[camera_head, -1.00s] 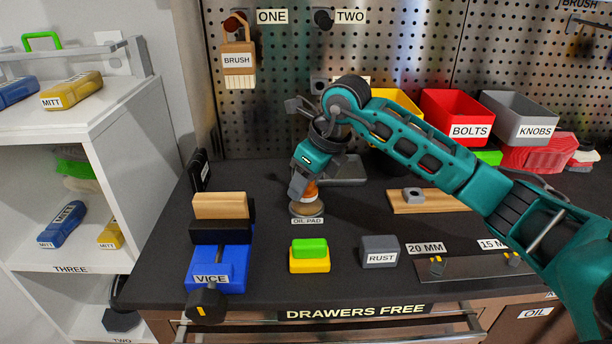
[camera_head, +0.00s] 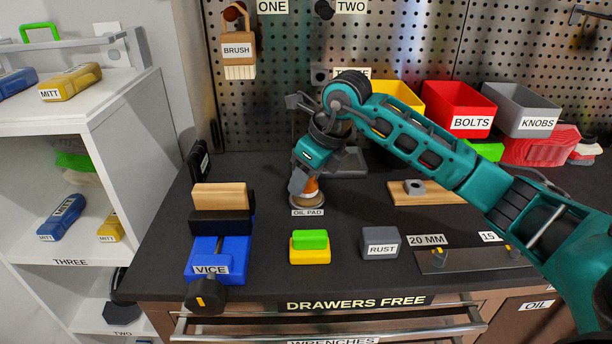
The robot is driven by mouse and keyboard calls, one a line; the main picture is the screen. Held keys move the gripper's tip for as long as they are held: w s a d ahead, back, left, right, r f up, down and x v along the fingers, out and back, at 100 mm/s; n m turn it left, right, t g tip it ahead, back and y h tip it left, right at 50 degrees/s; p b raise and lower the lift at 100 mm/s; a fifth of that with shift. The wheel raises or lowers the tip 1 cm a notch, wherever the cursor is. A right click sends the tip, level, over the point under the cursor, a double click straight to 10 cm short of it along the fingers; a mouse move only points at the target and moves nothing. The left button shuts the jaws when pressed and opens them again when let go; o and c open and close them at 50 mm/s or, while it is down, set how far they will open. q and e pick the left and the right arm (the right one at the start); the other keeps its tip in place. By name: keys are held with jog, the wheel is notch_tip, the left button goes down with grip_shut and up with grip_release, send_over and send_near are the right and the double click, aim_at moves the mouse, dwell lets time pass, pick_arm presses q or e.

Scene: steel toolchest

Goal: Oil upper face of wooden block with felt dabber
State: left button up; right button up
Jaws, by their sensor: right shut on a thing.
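The wooden block (camera_head: 220,196) is held in the black jaws of the blue vice (camera_head: 232,262), its upper face bare and level. The felt dabber (camera_head: 311,190) has an orange-brown handle and stands upright at the spot labelled OIL PAD (camera_head: 307,212). My right gripper (camera_head: 307,186) points down and is shut on the dabber's handle, to the right of the block. The gripper hides the handle's top. The dabber's lower end is at the round pad, and I cannot tell whether it touches. My left gripper is not in view.
A green-and-yellow sponge (camera_head: 310,247) and a grey RUST block (camera_head: 380,243) lie in front. A board with a nut (camera_head: 425,191) and a metal strip (camera_head: 470,260) lie right. Bins (camera_head: 457,108) stand behind. The counter between vice and pad is clear.

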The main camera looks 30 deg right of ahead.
jog(key=shift+f+b, duration=0.3)
jog(key=shift+f, duration=0.15)
dwell(1.2)
jog(key=shift+r+p, duration=1.7)
jog(key=shift+r, duration=0.65)
jog(key=shift+r+p, duration=0.5)
jog(key=shift+r, duration=0.65)
